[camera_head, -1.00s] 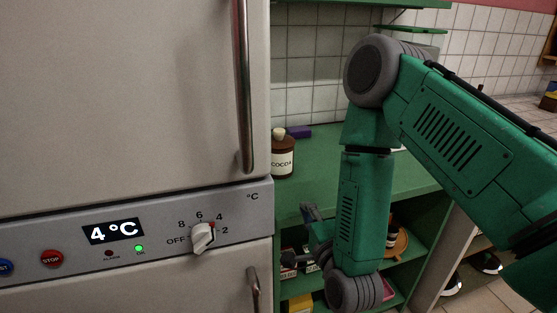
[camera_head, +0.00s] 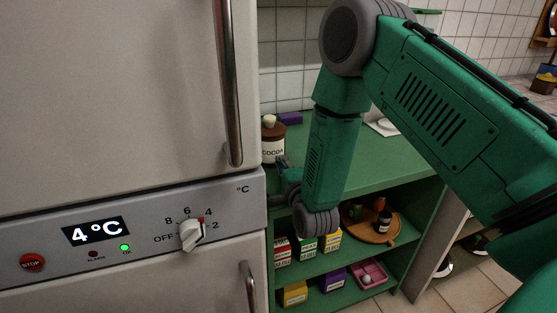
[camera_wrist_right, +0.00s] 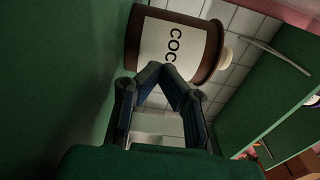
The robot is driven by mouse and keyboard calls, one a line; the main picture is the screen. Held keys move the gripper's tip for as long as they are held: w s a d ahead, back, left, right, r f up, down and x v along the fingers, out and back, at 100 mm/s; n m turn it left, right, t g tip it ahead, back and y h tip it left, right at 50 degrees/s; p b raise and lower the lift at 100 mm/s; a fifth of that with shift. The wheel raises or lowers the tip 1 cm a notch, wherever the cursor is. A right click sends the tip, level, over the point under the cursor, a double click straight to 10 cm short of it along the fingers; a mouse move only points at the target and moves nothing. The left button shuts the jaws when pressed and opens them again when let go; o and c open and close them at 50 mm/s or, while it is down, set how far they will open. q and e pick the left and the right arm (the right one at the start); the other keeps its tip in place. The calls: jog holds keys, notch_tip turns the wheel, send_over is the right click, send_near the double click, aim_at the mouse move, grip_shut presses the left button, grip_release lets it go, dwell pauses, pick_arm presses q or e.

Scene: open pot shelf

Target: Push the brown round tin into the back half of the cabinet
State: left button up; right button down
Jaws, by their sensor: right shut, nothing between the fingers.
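The brown round tin (camera_head: 281,131) has a white COCOA label and a cream knob. It stands on the green counter (camera_head: 385,160) beside the fridge, its lower part partly covered by my gripper. My right gripper (camera_head: 282,163) is just in front of the tin, shut and empty. In the right wrist view the tin (camera_wrist_right: 211,50) is close beyond the shut fingertips (camera_wrist_right: 163,70), which overlap its label; I cannot tell whether they touch. My left gripper is not in view.
The fridge (camera_head: 120,90) with its handle (camera_head: 229,90) closes off the left side. A purple box (camera_head: 289,118) lies behind the tin near the tiled wall. Shelves below hold several small boxes, a wooden board (camera_head: 358,229) and a pink tray (camera_head: 378,268). Free counter lies to the right.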

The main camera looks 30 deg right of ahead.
jog(key=shift+x, duration=0.8)
jog(key=shift+w+a, duration=0.1)
jog(key=shift+a, duration=0.05)
jog(key=shift+r, duration=0.1)
jog(key=b+x, duration=0.2)
jog(key=x, duration=0.3)
jog(key=b+x, duration=0.2)
jog(key=x, duration=0.3)
jog(key=shift+w+d+f, duration=0.2)
jog(key=shift+w+d, duration=0.05)
jog(key=shift+w+d+r, duration=0.1)
jog(key=shift+w+r, duration=0.05)
jog(key=shift+w, duration=0.25)
